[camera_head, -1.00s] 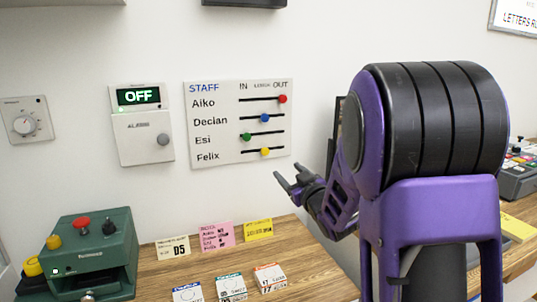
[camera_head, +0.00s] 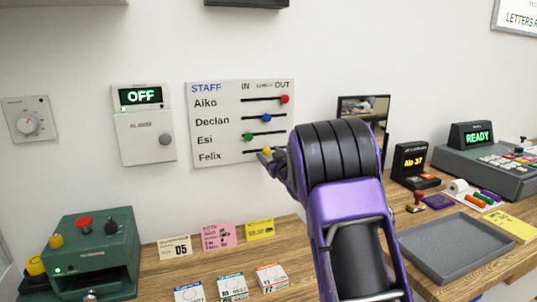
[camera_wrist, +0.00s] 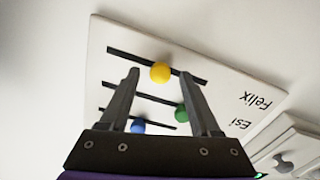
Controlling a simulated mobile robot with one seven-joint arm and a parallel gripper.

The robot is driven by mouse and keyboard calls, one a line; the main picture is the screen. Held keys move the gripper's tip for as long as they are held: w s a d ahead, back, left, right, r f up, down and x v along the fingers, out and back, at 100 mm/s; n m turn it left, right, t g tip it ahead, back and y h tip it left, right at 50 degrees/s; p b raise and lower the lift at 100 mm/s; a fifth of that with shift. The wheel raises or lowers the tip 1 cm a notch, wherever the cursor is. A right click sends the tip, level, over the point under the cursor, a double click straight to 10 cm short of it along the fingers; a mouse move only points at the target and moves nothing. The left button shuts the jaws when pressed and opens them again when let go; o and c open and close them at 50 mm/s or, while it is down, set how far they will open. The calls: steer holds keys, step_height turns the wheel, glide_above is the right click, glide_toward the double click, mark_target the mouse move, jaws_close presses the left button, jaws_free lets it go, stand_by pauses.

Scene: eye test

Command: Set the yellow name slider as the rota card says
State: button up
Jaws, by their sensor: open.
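The white staff board (camera_head: 222,112) hangs on the wall with a name and a slot per row under IN, LUNCH and OUT. The yellow slider (camera_head: 267,151) is in the Felix row, around the middle, near LUNCH. It also shows in the wrist view (camera_wrist: 160,72). My gripper (camera_head: 266,157) is at the board's lower right. In the wrist view my gripper (camera_wrist: 160,76) is open, with one fingertip on each side of the yellow knob; contact cannot be told. The pink rota card (camera_head: 218,236) stands on the desk; its lines are too small to read surely.
The red slider (camera_head: 284,99) is at OUT, the blue (camera_head: 266,118) near the middle, the green (camera_head: 248,137) near IN. Cards stand beside the rota card. A green machine (camera_head: 92,250) is at left, a grey tray (camera_head: 455,250) at right.

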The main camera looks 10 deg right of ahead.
steer(key=shift+w+a, duration=0.1)
steer(key=shift+w, duration=0.5)
jaws_close()
stand_by(1.1)
